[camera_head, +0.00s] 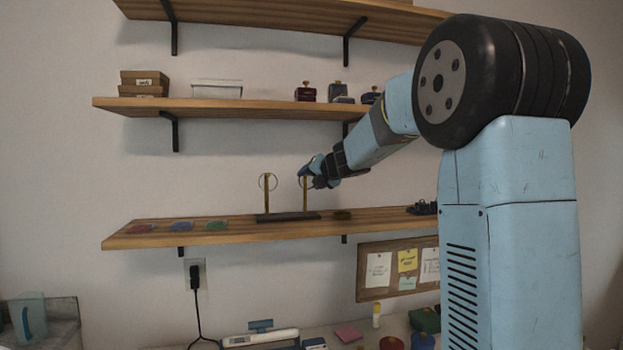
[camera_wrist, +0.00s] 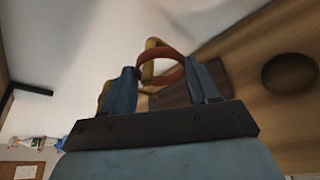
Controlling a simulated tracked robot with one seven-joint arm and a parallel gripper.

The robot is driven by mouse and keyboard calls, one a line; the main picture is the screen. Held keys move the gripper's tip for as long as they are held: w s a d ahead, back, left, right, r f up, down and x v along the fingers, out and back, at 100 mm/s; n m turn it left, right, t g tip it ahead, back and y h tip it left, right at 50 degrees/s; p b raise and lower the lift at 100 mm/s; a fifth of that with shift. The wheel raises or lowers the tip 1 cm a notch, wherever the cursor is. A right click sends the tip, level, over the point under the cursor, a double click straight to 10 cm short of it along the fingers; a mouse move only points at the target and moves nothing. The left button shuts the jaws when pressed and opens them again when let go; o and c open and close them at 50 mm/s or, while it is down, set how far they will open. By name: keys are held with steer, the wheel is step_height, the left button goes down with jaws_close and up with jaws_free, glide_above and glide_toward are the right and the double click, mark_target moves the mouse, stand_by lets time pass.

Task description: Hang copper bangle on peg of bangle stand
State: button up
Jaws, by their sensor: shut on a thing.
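A thin bangle (camera_head: 267,181) shows at the top of the left post. My gripper (camera_head: 308,173) is at the top of the right post (camera_head: 305,197). In the wrist view my gripper (camera_wrist: 165,82) is shut on the copper bangle (camera_wrist: 172,55), a reddish ring between its blue fingers. A brass peg (camera_wrist: 154,44) shows right at the ring, overlapping it. I cannot tell whether the ring is around the peg or beside it.
The wooden shelf (camera_head: 170,238) holds red, blue and green discs (camera_head: 181,227) at its left. A dark round dish (camera_head: 342,215) lies right of the stand and shows in the wrist view (camera_wrist: 290,73). Another shelf (camera_head: 230,106) with boxes hangs above.

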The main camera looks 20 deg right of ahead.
steer(key=o, duration=1.1)
steer(key=shift+s, duration=0.1)
steer(key=v, duration=1.3)
steer(key=shift+s+d, duration=0.2)
steer(key=shift+s, duration=0.05)
